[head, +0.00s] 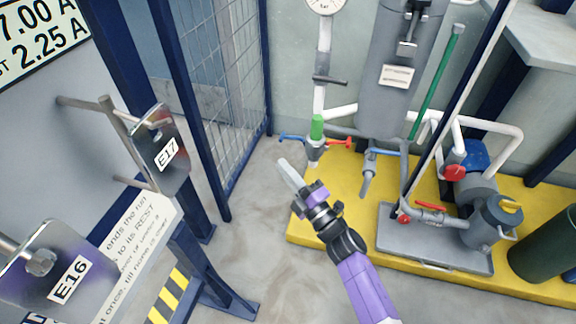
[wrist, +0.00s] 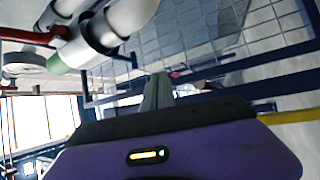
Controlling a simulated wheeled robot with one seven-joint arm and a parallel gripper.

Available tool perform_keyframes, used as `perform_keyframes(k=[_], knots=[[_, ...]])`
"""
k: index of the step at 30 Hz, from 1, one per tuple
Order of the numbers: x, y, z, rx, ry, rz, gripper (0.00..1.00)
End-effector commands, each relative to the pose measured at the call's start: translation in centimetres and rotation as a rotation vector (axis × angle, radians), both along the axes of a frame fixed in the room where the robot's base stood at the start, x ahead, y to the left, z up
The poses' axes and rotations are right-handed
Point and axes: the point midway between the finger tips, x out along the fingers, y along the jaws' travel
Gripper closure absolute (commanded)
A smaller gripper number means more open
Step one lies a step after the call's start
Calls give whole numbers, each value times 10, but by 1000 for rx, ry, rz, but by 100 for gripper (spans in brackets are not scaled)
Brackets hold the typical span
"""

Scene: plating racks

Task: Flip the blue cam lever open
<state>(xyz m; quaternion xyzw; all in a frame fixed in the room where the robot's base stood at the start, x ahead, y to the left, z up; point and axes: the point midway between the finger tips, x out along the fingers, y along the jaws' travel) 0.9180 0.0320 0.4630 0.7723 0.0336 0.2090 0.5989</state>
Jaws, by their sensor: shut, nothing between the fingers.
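The blue cam lever (head: 292,137) sticks out to the left from a coupling (head: 314,150) below a green cap-like piece (head: 317,126) on a vertical pipe. A red lever (head: 338,143) sticks out on the opposite side. My gripper (head: 284,165) is shut and empty, below and slightly left of the coupling in the head view, with a visible gap to the blue lever. In the wrist view my shut fingers (wrist: 158,90) point toward the mesh. There the pipe and green piece (wrist: 60,66) are at upper left; a small dark-blue part beside them may be the lever.
A mesh fence (head: 230,80) with blue posts stands on the left. A yellow plinth (head: 350,190) carries a grey tank (head: 395,80), a pump and pipes on the right. Another blue-handled valve (head: 382,152) stands right of the coupling. Tags E17 (head: 168,153) and E16 (head: 68,282) hang at left.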

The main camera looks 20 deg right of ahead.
Motion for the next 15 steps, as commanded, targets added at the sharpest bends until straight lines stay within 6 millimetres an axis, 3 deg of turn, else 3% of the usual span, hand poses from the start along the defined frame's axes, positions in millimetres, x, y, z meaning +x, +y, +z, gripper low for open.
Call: perform_keyframes(k=[6, 15], knots=[[-32, 3, -42, 4, 9, -3, 100], [-57, 6, -74, 4, 6, -5, 100]])
